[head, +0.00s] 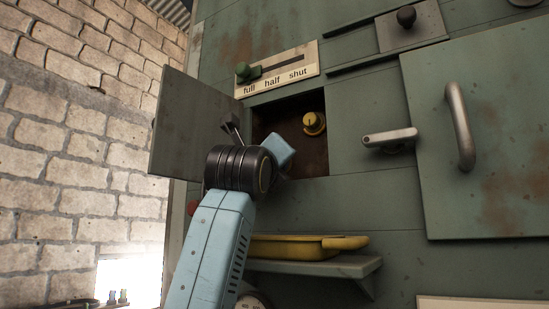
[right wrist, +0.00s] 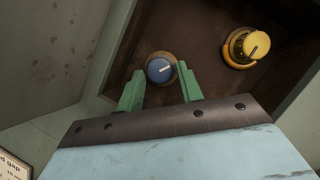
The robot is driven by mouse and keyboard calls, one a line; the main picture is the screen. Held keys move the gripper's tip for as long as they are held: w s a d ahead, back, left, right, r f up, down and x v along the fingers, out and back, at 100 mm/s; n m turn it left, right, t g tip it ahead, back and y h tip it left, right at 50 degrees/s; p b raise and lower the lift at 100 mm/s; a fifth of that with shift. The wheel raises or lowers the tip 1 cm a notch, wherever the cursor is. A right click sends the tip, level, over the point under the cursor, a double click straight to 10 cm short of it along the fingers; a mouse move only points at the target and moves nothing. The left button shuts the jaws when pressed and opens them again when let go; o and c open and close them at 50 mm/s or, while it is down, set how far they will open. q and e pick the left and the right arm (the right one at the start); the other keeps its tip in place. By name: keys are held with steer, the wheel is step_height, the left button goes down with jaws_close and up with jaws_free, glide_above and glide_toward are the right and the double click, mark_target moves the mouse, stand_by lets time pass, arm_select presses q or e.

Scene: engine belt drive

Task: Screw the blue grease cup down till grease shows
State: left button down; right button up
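The blue grease cup (right wrist: 159,69) sits on the brown back wall of an open recess, a round knob with a pale pointer line and a brownish collar. My right gripper (right wrist: 160,72) is open, its green fingers on either side of the cup. A narrow gap seems to show at the left finger; the right fingertip is very close to the cup's edge, and I cannot tell whether it touches. In the head view my right wrist hides the blue cup and the fingers. I see no clear grease at the cup. My left gripper is not in view.
A yellow cup (head: 314,123) sits beside the blue one, also seen in the wrist view (right wrist: 249,46). The recess door (head: 196,125) stands open at left. A lever plate reads full, half, shut (head: 278,75). A yellow tray (head: 290,247) rests on a shelf below.

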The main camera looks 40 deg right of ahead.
steer(key=c, duration=0.7)
steer(key=shift+m, duration=0.3)
steer(key=shift+w+a+f+m+g+h, duration=0.1)
steer(key=shift+m+g+h, duration=0.5)
steer(key=shift+m, duration=0.9)
steer(key=shift+w+m+g+h, duration=0.1)
steer(key=shift+m+g+h, duration=0.55)
steer(key=shift+m, duration=0.85)
steer(key=shift+w+a+f+m+g+h, duration=0.1)
steer(key=shift+m+g+h, duration=0.5)
steer(key=shift+m, duration=1.2)
steer(key=o, duration=0.7)
